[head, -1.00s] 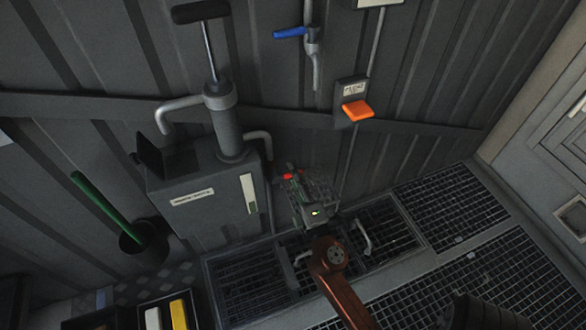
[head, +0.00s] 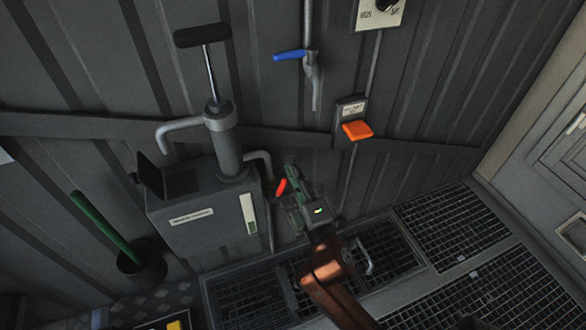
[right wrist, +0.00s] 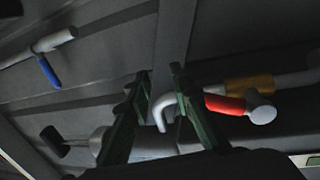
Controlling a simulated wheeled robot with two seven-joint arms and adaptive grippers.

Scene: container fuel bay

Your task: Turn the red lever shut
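The red lever (head: 281,186) is low on the wall, just right of the grey pump box. My right gripper (head: 296,190) is right beside it in the head view and partly covers its surroundings. In the right wrist view, the red lever (right wrist: 224,103) has a pale rounded end and lies just right of the right finger, outside the gap. The two green fingers (right wrist: 160,78) are apart with nothing held between them. Whether a finger touches the lever I cannot tell. My left gripper is not in view.
The grey pump box (head: 205,205) with its bent pipes stands close on the left. Above are a blue lever (head: 290,55) and an orange paddle (head: 357,130) on the wall. A bucket with a green handle (head: 105,225) is at left. Floor grating (head: 455,220) lies at right.

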